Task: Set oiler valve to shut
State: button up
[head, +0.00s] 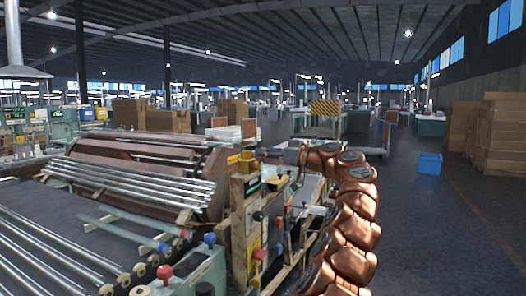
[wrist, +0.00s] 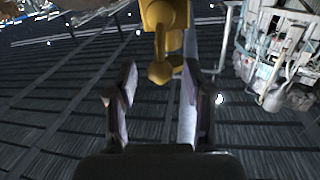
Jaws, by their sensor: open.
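In the wrist view, my gripper (wrist: 158,88) has its two dark fingers spread apart with nothing between them. A yellow fitting (wrist: 165,30) with a rounded, knob-like end stands just beyond the fingertips, in line with the gap. It may be the oiler valve, but no label shows and I cannot tell its setting. I see no clear contact between the fingers and it.
A blue bin (head: 429,163) and cardboard boxes (head: 500,135) stand on the right. The floor between is clear.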

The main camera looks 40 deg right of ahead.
jog(key=shift+x, duration=0.85)
grip_shut()
